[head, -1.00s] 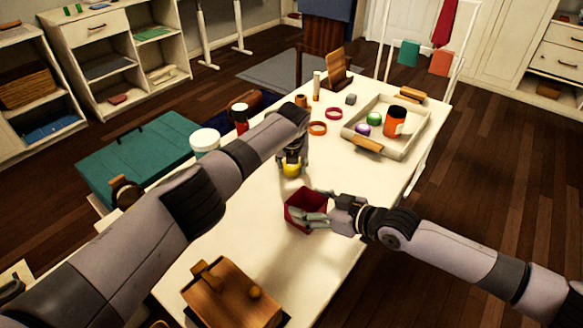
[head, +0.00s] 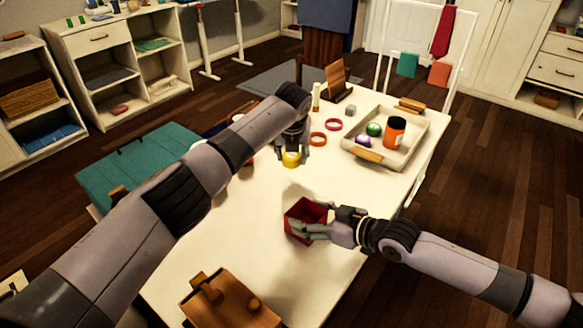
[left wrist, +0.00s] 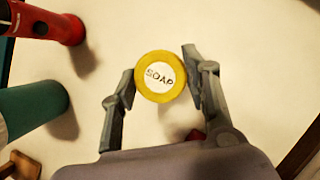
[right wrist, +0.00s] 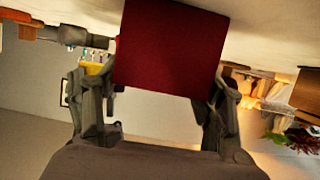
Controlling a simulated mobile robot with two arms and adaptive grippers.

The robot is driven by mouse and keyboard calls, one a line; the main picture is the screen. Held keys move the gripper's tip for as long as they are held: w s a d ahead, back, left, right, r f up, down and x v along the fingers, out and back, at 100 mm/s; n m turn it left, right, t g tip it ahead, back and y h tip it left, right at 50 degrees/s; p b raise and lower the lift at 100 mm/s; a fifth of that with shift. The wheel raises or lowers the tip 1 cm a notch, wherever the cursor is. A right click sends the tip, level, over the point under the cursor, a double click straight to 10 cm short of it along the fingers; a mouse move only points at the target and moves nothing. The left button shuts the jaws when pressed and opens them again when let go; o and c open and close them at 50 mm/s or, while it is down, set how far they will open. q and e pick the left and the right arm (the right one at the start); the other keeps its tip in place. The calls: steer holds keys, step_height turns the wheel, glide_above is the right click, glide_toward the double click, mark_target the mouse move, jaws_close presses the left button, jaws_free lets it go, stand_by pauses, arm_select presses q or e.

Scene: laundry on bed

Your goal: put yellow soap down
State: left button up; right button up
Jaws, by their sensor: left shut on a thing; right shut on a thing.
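The yellow soap (head: 291,159) is a round yellow disc with a white face. In the left wrist view, the soap (left wrist: 160,86) shows the word SOAP and sits between the fingers. My left gripper (head: 292,150) is shut on it over the middle of the white table (head: 250,225). I cannot tell whether the soap touches the table. My right gripper (head: 318,227) is shut on a dark red open box (head: 298,209), nearer than the soap. The box (right wrist: 170,45) fills the top middle of the right wrist view.
A pale tray (head: 419,143) with balls and an orange jar (head: 394,132) stands at the back right. Orange (head: 318,139) and pink rings lie beside it. A wooden box (head: 235,302) stands at the front.

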mark_target(295, 157)
arm_select(q)
steer(key=r, duration=0.2)
steer(key=d+r, duration=0.1)
steer(key=shift+s+r, duration=0.35)
steer(key=shift+s, duration=0.05)
steer(key=s+d+r+m+h, duration=0.1)
steer(key=s+d+r+m, duration=0.15)
steer(key=s, duration=0.55)
steer(key=s+d+r+m+h, duration=0.1)
steer(key=s+r+m, duration=0.15)
steer(key=s, duration=0.55)
step_height(295, 157, down, 9)
steer(key=shift+f, duration=0.2)
steer(key=shift+f, duration=0.65)
steer(key=o, duration=1.2)
steer(key=shift+f, duration=0.1)
steer(key=shift+o, duration=0.4)
